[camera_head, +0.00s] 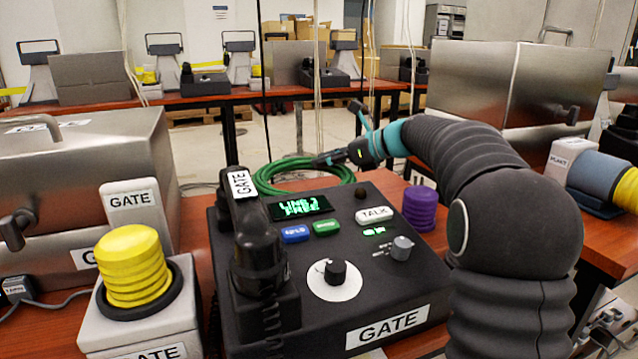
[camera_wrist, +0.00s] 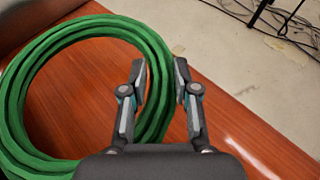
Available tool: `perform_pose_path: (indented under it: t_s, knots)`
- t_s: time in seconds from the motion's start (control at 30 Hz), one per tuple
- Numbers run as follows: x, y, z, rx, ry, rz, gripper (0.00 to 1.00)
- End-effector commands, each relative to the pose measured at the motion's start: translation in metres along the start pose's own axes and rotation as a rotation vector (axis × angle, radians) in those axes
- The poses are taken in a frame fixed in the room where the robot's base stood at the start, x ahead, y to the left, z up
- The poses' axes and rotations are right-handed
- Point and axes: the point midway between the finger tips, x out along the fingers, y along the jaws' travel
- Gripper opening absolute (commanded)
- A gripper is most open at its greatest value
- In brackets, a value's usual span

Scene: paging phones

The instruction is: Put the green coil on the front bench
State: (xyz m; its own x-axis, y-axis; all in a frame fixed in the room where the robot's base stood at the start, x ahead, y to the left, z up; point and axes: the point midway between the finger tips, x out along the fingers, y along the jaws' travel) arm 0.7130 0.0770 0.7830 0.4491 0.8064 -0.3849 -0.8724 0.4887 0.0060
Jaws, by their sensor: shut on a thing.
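The green coil (camera_head: 268,181) is a flat ring of several turns behind the black GATE console (camera_head: 290,330), at the far edge of the near wooden bench (camera_head: 198,243). In the wrist view the coil (camera_wrist: 42,48) fills the left side over bare bench wood (camera_wrist: 235,140). My gripper (camera_head: 326,160) reaches it from the right. In the wrist view its two fingers (camera_wrist: 160,66) straddle the right side of the ring and are shut on it. I cannot tell whether the coil touches the wood or is slightly lifted.
Steel cases (camera_head: 75,170) flank the bench. Another wooden bench (camera_head: 268,93) stands across the floor. Thin cords hang between. Bare floor (camera_wrist: 245,50) lies beyond the near bench's edge.

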Motion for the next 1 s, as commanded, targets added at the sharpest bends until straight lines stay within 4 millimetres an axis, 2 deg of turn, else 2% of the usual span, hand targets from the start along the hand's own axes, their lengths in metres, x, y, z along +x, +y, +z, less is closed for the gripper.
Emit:
perform_pose_path:
  t_s: [0.23, 0.47, 0.83, 0.87, 0.93, 1.0]
  knots:
    - [0.007, 0.0, -0.016, 0.0, -0.001, -0.001, 0.0]
    - [0.018, 0.0, -0.043, 0.001, -0.001, 0.0, 0.0]
    - [0.019, 0.0, -0.045, 0.0, -0.001, -0.001, 0.0]
    - [0.019, 0.0, -0.046, -0.001, 0.0, 0.0, 0.37]
    - [0.019, 0.0, -0.046, -0.001, 0.0, 0.0, 0.54]
    - [0.019, 0.0, -0.046, -0.001, 0.0, 0.0, 0.54]
